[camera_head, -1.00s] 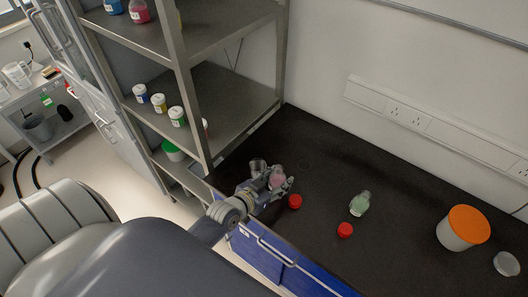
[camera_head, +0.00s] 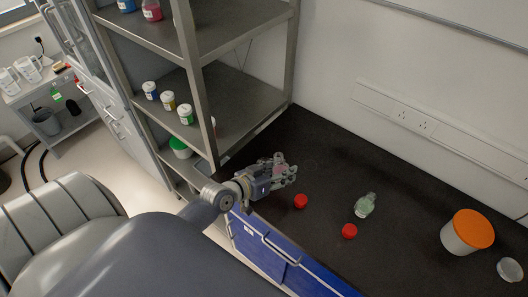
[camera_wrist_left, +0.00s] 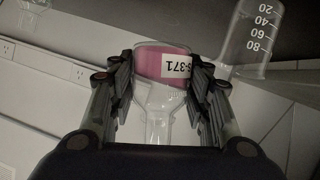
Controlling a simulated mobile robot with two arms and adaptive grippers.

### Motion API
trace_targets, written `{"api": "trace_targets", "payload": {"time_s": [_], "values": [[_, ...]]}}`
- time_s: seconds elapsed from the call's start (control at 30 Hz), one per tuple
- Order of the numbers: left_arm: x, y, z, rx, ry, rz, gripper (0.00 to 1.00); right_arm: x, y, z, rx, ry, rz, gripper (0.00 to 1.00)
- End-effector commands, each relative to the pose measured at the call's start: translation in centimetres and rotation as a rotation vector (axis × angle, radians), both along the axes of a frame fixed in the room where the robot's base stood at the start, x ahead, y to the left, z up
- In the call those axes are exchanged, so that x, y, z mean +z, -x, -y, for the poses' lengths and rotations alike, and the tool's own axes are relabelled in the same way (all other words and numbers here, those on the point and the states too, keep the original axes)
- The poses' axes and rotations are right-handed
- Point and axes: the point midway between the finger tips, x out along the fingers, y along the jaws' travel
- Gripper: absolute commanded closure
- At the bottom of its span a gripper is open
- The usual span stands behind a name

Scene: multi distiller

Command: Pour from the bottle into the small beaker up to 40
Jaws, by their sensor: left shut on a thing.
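My left gripper (camera_head: 282,174) is shut on a clear bottle with pink contents, over the left end of the dark bench. In the left wrist view the bottle (camera_wrist_left: 158,105) sits between both fingers. Its label, S-371, appears upside down, its clear neck points down the picture, and the pink contents lie at the far end. A clear beaker (camera_wrist_left: 252,45) with white marks including 20, 40 and 80 stands at the upper right of that view, close to the right finger. In the head view the gripper largely hides the bottle and I cannot make out the beaker. My right gripper is not in view.
A white tub with an orange lid (camera_head: 467,233) and a clear round dish (camera_head: 510,269) are at the right. A metal shelf (camera_head: 235,100) stands close behind the gripper.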

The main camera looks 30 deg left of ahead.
Motion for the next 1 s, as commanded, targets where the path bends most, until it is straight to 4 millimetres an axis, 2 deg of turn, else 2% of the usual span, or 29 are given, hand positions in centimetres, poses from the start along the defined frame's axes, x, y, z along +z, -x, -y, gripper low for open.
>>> {"api": "trace_targets", "payload": {"time_s": [0.17,0.47,0.77,1.0], "values": [[1.0,-0.2,-0.4,-0.001,0.085,-0.012,0.85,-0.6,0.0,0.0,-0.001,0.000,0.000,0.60],[0.8,-0.3,-1.2,0.000,0.233,-0.041,0.85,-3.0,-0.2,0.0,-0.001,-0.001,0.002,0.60],[2.6,-0.5,-2.0,0.000,0.381,-0.073,0.85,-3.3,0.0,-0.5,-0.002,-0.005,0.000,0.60],[2.4,-0.5,-1.9,-0.001,0.500,-0.097,0.85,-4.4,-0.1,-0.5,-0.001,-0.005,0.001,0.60]]}}
